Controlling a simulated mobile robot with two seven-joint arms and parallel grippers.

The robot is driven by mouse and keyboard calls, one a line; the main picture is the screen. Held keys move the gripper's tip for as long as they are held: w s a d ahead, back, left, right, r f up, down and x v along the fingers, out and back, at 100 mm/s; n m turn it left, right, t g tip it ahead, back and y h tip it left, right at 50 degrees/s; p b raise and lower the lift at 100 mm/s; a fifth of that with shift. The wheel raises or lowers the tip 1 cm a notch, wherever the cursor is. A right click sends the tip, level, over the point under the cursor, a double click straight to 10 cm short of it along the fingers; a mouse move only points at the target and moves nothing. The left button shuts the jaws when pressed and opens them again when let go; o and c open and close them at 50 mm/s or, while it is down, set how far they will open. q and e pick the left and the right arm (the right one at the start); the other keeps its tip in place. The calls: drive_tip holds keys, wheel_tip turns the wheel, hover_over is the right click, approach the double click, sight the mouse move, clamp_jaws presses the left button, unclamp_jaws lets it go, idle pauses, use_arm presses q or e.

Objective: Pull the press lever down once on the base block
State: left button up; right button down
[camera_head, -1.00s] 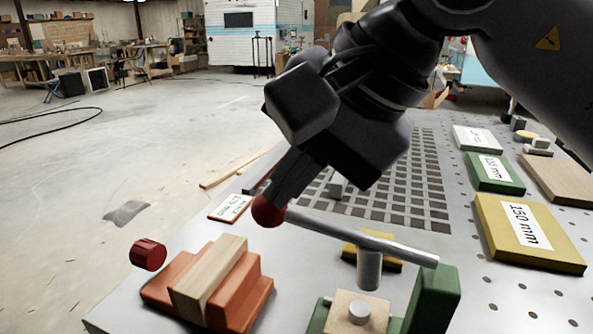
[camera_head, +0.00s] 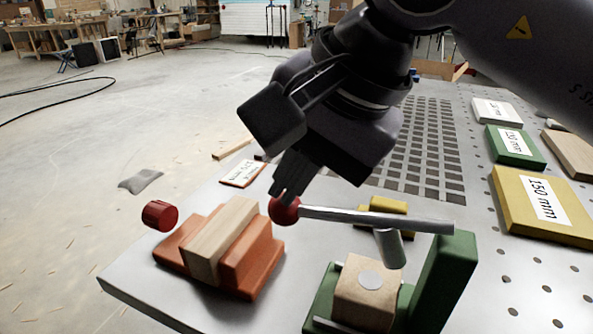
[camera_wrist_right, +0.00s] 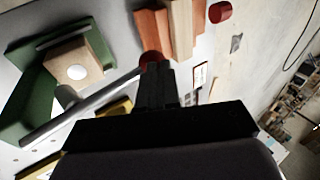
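The press lever is a grey metal rod (camera_head: 370,217) with a red ball knob (camera_head: 284,211) at its left end. Its right end meets the upright of the green base block (camera_head: 446,280). A short grey plunger (camera_head: 390,248) hangs under the rod, tilted, above a wooden block with a pale disc (camera_head: 366,300) in the base. My right gripper (camera_head: 284,194) points down with its fingers together, tips against the top of the knob. In the right wrist view the fingers (camera_wrist_right: 158,68) partly cover the knob (camera_wrist_right: 151,57). My left gripper is not in view.
An orange block with a wooden strip (camera_head: 222,243) sits left of the knob, and a red cylinder (camera_head: 160,215) lies beyond it. A yellow 150 mm block (camera_head: 548,205) and a green one (camera_head: 516,146) lie at right. A small yellow block (camera_head: 384,206) is behind the rod.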

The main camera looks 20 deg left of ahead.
wheel_tip(320, 180, up, 13)
drive_tip(key=s+d+p, duration=0.1)
drive_tip(key=d+p, duration=0.1)
drive_tip(key=shift+s+d, duration=0.15)
drive_tip(key=shift+s, duration=0.1)
idle(0.6)
